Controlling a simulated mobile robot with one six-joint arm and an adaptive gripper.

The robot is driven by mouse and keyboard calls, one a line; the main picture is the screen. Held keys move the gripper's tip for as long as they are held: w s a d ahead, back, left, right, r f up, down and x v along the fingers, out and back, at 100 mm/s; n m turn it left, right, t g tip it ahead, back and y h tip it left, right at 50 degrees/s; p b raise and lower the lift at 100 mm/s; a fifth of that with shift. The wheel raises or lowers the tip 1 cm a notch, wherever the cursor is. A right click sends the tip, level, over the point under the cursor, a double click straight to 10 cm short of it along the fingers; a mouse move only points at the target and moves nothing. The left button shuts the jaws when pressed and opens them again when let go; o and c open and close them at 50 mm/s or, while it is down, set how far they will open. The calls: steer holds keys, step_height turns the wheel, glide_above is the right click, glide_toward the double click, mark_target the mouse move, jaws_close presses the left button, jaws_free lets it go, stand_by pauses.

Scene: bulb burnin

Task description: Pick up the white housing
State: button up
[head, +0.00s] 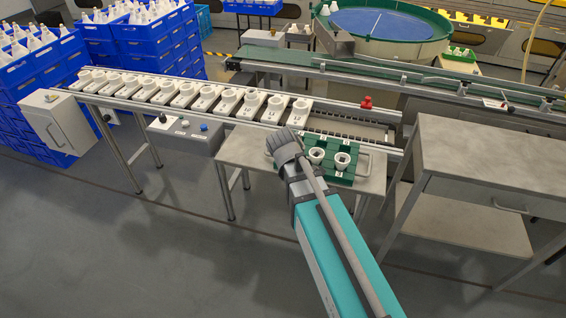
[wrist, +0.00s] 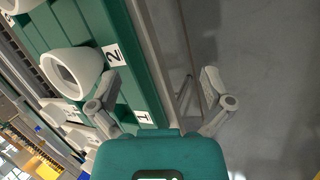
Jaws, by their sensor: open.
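White ring-shaped housings sit in a green tray (head: 345,177) on a small metal table. In the head view, one housing (head: 316,155) stands just right of my gripper and another housing (head: 342,160) is further right. My wrist hides the tray's left part. In the wrist view, a housing (wrist: 75,70) sits beside the label 2, left of my gripper (wrist: 160,86). Part of another housing (wrist: 18,5) shows at the top left corner. My gripper is open, its two fingers wide apart with nothing between them. The left finger overlaps the tray's edge near label 1; contact cannot be told.
A conveyor (head: 205,103) with a row of white sockets on carriers runs behind the table. A grey workbench (head: 480,145) stands close on the right. A grey control box (head: 185,130) hangs at the left. The front floor is clear.

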steer(key=s+d+f+m+g+y, duration=0.1)
steer(key=s+d+m+g+y, duration=0.1)
steer(key=s+d+m+y, duration=0.2)
steer(key=shift+s+d+f+m, duration=0.3)
steer(key=shift+s+d+m, duration=1.05)
steer(key=shift+s+m, duration=1.4)
steer(key=shift+w+m, duration=0.45)
steer(key=shift+w, duration=0.05)
